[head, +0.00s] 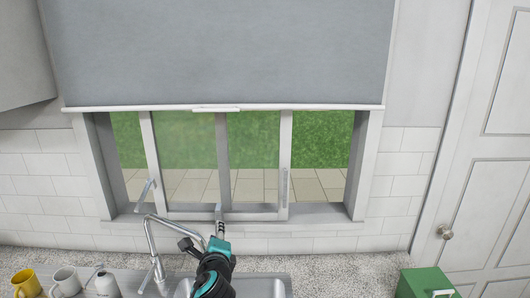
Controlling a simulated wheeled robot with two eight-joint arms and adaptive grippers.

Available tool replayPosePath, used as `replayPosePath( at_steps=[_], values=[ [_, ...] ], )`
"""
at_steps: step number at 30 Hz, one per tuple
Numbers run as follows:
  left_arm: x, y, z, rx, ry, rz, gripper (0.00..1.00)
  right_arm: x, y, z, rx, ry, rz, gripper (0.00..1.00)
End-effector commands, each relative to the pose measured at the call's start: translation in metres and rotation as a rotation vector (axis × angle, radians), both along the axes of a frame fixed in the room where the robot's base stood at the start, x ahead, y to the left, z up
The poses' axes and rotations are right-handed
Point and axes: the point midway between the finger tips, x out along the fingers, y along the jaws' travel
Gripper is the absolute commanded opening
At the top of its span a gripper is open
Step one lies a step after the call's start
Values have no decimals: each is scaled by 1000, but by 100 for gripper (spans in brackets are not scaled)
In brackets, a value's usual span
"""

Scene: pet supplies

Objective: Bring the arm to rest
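One of my arms, black and teal, rises from the bottom edge a little left of the middle in the head view. I take it as the left one. Its gripper (219,222) points away from me, in front of the lower window frame. Its narrow end overlaps the sill in the picture; I cannot tell whether it touches. The finger gap is too small to make out, and I see nothing clearly held. My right gripper is not in view.
A metal faucet (151,240) stands left of the arm, close to it in the picture, above a sink (262,287). A yellow mug (26,283), a white mug (65,281) and a white bottle (106,285) stand left. A green box (425,282) is right. A blind (220,50) half covers the window.

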Motion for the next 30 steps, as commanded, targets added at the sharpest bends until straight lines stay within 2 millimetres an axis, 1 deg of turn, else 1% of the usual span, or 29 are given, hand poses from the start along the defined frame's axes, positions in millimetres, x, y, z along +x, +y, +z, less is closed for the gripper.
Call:
replayPosePath(
  at_steps=[1,2,3,5,6,8,9,12,15,18,20,30],
  values=[
    [-26,24,-28,-176,34,93,32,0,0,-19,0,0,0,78],
    [-42,36,-41,-292,55,152,32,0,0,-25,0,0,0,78],
    [-64,49,-60,-444,81,234,32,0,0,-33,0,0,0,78],
    [-98,64,-90,-671,119,360,32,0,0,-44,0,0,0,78],
    [-121,71,-111,-817,144,445,32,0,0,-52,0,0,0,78],
    [-155,75,-142,-1023,178,572,32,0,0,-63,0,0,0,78],
    [-175,75,-160,-1149,200,653,32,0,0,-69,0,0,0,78],
    [-218,68,-199,-1408,247,828,32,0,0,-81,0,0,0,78],
    [-246,58,-222,-1578,281,953,32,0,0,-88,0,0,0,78],
    [-261,51,-233,-1670,304,1023,32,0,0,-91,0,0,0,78],
    [-264,49,-235,-1693,310,1041,32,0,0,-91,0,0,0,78],
    [-264,48,-234,-1699,310,1044,32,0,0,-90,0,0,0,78]
  ],
)
